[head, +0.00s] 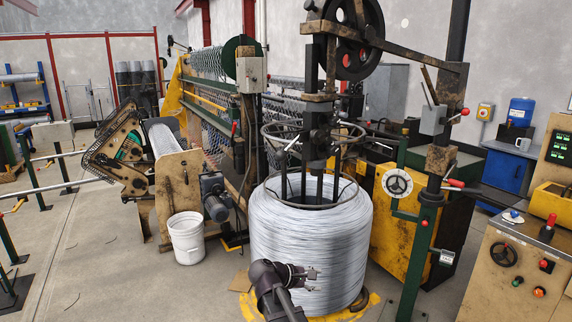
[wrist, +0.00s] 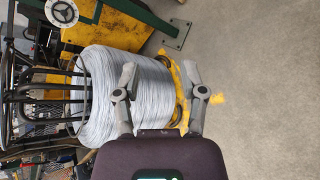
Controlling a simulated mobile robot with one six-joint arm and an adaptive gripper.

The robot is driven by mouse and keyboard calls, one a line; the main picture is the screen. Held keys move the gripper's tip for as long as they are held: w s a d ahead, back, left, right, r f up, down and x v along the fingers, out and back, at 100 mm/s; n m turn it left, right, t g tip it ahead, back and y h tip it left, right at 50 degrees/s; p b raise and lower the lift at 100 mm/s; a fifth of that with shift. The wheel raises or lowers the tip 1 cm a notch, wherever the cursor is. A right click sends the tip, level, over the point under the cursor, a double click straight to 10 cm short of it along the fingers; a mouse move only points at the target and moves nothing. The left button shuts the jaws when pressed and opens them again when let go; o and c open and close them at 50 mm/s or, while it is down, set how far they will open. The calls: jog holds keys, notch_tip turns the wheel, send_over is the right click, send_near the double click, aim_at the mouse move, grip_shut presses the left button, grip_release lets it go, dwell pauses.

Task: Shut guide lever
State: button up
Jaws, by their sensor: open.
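I cannot tell for sure which part is the guide lever. A red-handled lever (head: 455,183) sticks out from the green post at the right, beside a white handwheel (head: 397,183). Another red-tipped lever (head: 460,115) sits higher, by a grey box on the same post. My gripper (head: 311,279) is open and empty, low in front of the wire coil and apart from these levers. In the wrist view my gripper (wrist: 158,74) shows two spread fingers with nothing between them. The handwheel (wrist: 62,12) shows there at the top left; neither red lever is clear.
The large wire coil (head: 310,235) stands on a yellow base (wrist: 186,85) close to my gripper. A white bucket (head: 187,238) stands left of it. A control console (head: 515,265) is at the right. Bare floor (wrist: 260,100) lies right in the wrist view.

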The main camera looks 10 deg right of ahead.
jog(key=w+r+n+t+h+p, duration=0.1)
jog(key=w+r+n+h, duration=0.3)
jog(key=r, duration=0.3)
jog(key=n+t+h+p, duration=0.3)
jog(key=n+t+h, duration=0.5)
jog(key=n, duration=0.3)
send_near(285, 151)
notch_tip(285, 151, down, 3)
jog(key=a, duration=0.2)
jog(key=shift+s, duration=0.1)
jog(key=shift+r, duration=0.15)
jog(key=p+x, duration=0.8)
jog(key=x, duration=0.3)
jog(key=shift+d+r, duration=0.1)
jog(key=shift+r, duration=0.15)
jog(key=shift+p+x, duration=0.8)
jog(key=shift+x, duration=0.2)
jog(key=shift+f, duration=0.1)
